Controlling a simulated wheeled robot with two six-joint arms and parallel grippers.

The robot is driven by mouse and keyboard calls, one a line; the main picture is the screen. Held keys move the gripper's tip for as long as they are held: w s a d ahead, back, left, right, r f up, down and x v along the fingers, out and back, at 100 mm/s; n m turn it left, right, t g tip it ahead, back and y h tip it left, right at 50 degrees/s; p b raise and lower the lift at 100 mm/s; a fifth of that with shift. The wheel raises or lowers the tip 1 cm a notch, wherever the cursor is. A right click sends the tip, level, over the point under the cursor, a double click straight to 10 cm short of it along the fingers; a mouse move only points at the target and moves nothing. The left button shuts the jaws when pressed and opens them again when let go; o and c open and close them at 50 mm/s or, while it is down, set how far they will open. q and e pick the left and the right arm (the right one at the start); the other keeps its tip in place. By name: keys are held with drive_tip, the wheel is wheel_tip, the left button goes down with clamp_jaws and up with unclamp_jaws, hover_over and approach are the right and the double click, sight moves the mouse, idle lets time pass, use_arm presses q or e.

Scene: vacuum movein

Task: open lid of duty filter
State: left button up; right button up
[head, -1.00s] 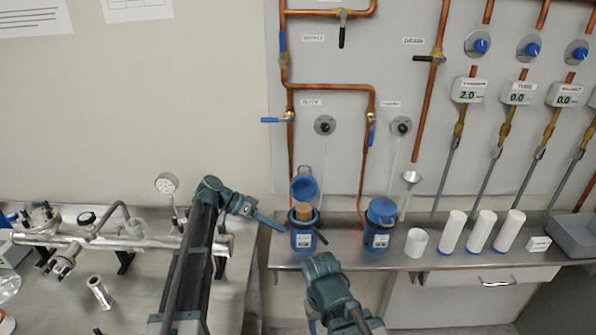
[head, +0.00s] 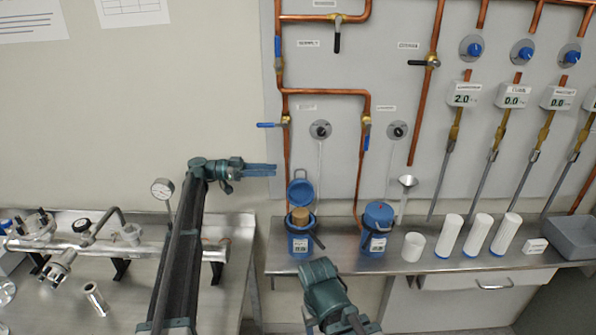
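Two blue filter housings stand on the steel bench. The left housing (head: 300,240) has its blue lid (head: 301,191) tipped up and back, with a tan filter element (head: 299,215) showing in its mouth. A dark clamp or strap hangs at its side. The right housing (head: 376,240) has its blue lid (head: 378,211) down on top. Their labels are too small to read. My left gripper (head: 262,170) points right, above and left of the left housing, touching nothing; its finger gap is unclear.
A white cup (head: 414,247), several white cylinders (head: 479,235) and a grey tray (head: 571,236) stand along the bench (head: 440,264). Copper pipes and valves cover the panel behind. Metal vacuum piping (head: 160,250) lies on the left table.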

sight(298, 170)
use_arm(q)
drive_tip(key=d, duration=0.9)
drive_tip(key=shift+d, duration=0.4)
clamp_jaws()
drive_tip(key=shift+w, duration=0.1)
idle(0.8)
